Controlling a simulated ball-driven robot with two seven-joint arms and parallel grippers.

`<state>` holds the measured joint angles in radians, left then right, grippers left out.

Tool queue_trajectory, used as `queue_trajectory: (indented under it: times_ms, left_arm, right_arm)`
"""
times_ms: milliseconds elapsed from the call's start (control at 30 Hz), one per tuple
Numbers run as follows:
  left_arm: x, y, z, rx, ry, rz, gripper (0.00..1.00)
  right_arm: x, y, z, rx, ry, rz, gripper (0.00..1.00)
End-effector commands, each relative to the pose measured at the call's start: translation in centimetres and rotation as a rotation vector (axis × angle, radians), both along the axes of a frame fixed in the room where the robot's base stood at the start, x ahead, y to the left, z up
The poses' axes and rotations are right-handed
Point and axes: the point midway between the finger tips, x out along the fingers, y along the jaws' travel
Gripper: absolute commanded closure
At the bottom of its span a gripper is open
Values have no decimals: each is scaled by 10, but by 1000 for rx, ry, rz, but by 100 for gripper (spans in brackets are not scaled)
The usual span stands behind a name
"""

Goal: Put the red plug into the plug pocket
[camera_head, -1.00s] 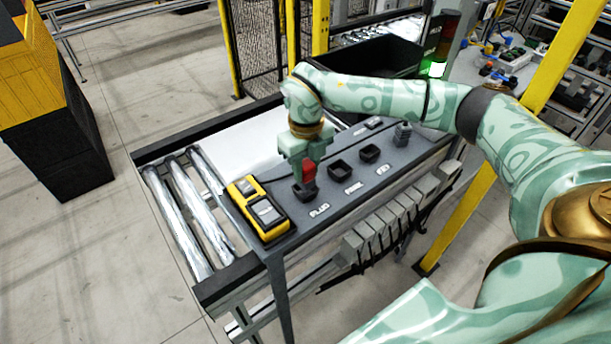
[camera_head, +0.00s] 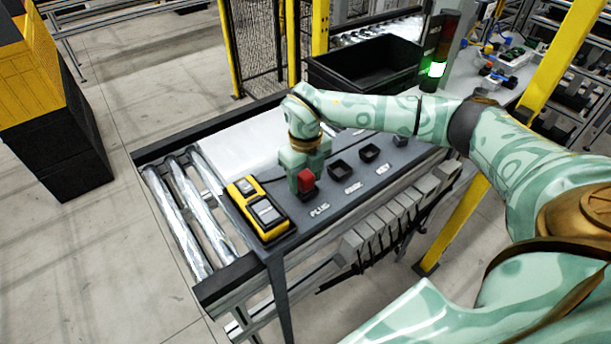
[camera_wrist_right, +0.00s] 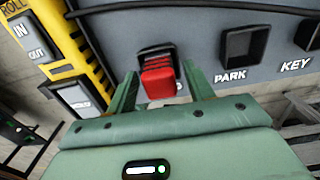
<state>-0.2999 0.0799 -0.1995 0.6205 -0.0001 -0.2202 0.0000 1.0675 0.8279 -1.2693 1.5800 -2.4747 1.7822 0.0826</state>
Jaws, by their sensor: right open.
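The red plug (camera_head: 306,181) sits at the plug pocket on the grey fixture panel, beside the PLUG label. In the right wrist view, the plug (camera_wrist_right: 158,78) stands with its far end inside the dark frame of the plug pocket (camera_wrist_right: 155,50), and its red top sticks out toward me. I cannot tell how deep it sits. My right gripper (camera_wrist_right: 160,82) is open, with one green finger on each side of the plug and a visible gap beside it. In the head view my right gripper (camera_head: 304,178) is low over the pocket and hides most of it. My left gripper is not in view.
The empty PARK pocket (camera_head: 339,169) and KEY pocket (camera_head: 369,153) lie to the right. A yellow and black control box (camera_head: 258,207) stands close on the left. A black bin (camera_head: 365,64) is behind. A white surface (camera_head: 240,145) lies left of the panel.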

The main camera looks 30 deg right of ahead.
Motion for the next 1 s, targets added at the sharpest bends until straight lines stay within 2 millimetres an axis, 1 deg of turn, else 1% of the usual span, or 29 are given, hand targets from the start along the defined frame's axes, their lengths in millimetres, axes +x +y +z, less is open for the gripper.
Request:
queue_trajectory:
  times_ms: [67,167,267,400,500,600,700,767,1000]
  left_arm:
    - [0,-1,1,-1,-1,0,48]
    - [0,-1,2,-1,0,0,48]
    - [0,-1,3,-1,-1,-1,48]
    - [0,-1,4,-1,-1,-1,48]
    - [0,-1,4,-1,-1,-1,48]
    - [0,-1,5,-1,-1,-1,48]
    - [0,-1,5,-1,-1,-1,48]
    - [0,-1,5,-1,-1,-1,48]
    - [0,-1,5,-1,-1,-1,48]
  right_arm:
    - [0,0,4,0,-1,0,48]
    - [1,0,15,0,-3,0,48]
    - [1,-1,37,-1,-5,0,48]
    - [1,0,71,-1,-6,0,48]
    - [1,0,93,-1,-5,0,48]
    - [1,0,109,0,-3,0,48]
    - [1,0,119,0,-2,0,48]
    - [0,0,122,0,-1,0,48]
    - [0,0,123,0,0,0,48]
